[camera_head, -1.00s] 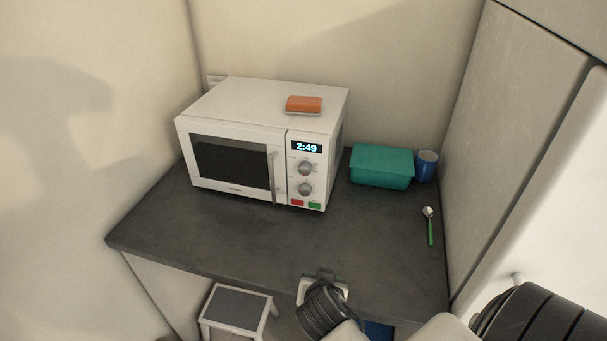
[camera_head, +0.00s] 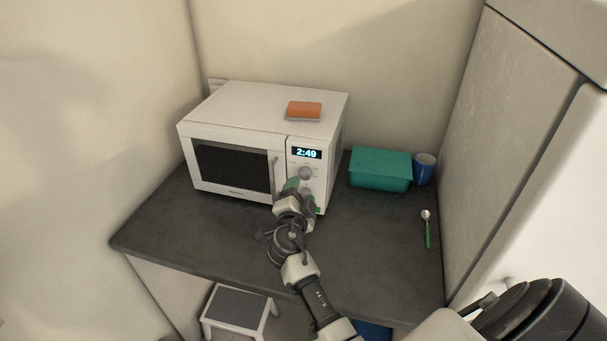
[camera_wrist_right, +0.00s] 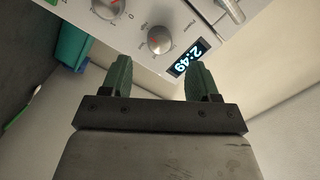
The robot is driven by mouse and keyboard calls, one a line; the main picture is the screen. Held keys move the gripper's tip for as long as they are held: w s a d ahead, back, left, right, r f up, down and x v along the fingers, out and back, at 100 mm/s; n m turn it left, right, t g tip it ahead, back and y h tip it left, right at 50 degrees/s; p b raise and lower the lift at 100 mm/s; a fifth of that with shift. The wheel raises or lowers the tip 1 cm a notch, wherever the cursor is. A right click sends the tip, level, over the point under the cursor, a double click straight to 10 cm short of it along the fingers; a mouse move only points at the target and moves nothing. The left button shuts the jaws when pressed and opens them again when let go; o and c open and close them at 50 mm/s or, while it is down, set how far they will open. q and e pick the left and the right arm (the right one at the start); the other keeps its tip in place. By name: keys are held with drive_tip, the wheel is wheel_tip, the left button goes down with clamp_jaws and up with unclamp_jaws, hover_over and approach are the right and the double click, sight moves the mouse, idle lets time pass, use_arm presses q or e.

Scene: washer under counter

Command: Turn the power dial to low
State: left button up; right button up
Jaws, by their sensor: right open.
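The white microwave (camera_head: 235,112) stands on the dark counter with its control panel on the right. Its lit display (camera_head: 306,153) reads 2:49. The upper dial (camera_head: 305,173) is visible just below the display; it also shows in the right wrist view (camera_wrist_right: 160,40). The lower dial (camera_wrist_right: 107,8) shows in the wrist view but is hidden by my gripper in the head view. My left gripper is not in view.
An orange block (camera_head: 304,109) lies on the microwave's top. A teal box (camera_head: 380,170), a blue cup (camera_head: 424,170) and a green-handled spoon (camera_head: 427,230) are to the right on the counter (camera_head: 200,232). A stool (camera_head: 239,304) stands below the counter front.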

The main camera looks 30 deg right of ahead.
sight(304, 177)
drive_tip(key=p+x, duration=0.1)
drive_tip(key=x, duration=0.4)
drive_tip(key=shift+w+d, duration=0.15)
drive_tip(key=shift+w, duration=0.05)
drive_tip(key=shift+f, duration=0.1)
drive_tip(key=c, duration=0.9)
